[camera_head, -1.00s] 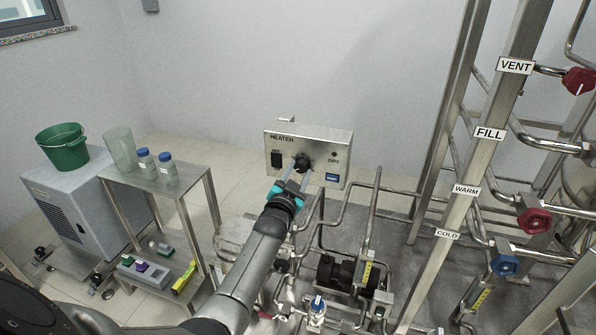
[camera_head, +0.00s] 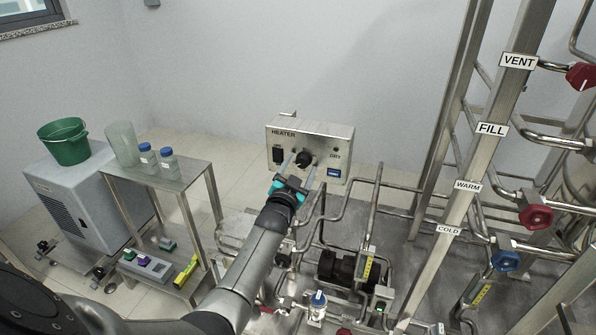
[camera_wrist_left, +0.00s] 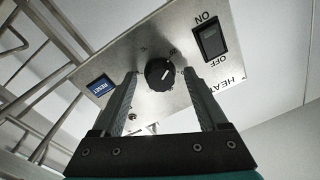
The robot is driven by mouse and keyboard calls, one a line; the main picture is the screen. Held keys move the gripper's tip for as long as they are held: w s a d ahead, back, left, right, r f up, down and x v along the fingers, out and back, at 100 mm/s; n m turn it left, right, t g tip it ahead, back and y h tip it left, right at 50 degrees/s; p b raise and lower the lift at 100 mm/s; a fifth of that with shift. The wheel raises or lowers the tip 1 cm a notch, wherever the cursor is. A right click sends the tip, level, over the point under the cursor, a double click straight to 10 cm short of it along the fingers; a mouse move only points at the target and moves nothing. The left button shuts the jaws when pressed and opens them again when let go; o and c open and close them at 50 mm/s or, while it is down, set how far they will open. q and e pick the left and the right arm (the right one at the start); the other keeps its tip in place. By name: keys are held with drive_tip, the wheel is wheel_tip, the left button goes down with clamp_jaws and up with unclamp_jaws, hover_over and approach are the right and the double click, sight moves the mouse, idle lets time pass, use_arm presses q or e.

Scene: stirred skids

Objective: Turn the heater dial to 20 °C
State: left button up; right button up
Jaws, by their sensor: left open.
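The heater box (camera_head: 311,137) is a metal panel marked HEATER on the skid, with a black dial (camera_head: 304,160) at its middle. My left gripper (camera_head: 296,168) is open in front of the panel. In the left wrist view its two fingers (camera_wrist_left: 160,82) stand on either side of the dial with gaps to it. I cannot tell whether the fingertips reach past the dial's face. My right gripper is not in view.
The panel also carries a black ON/OFF switch (camera_wrist_left: 211,41) and a blue RESET button (camera_wrist_left: 101,87). Pipes (camera_head: 372,200) run below and right of it. A steel trolley (camera_head: 188,180) with bottles, and a green bucket (camera_head: 66,146) on a grey cabinet, stand at left.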

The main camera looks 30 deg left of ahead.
use_arm(q)
drive_tip(key=shift+s, duration=0.1)
drive_tip(key=shift+s+d, duration=0.1)
drive_tip(key=shift+s, duration=0.05)
drive_tip(key=shift+s+d+p, duration=0.1)
drive_tip(key=shift+s+p, duration=0.2)
drive_tip(key=shift+p, duration=0.05)
drive_tip(key=shift+p+v, duration=0.35)
drive_tip(key=shift+v, duration=0.45)
drive_tip(key=p+v, duration=0.4)
drive_tip(key=v, duration=0.8)
drive_tip(key=shift+s, duration=0.25)
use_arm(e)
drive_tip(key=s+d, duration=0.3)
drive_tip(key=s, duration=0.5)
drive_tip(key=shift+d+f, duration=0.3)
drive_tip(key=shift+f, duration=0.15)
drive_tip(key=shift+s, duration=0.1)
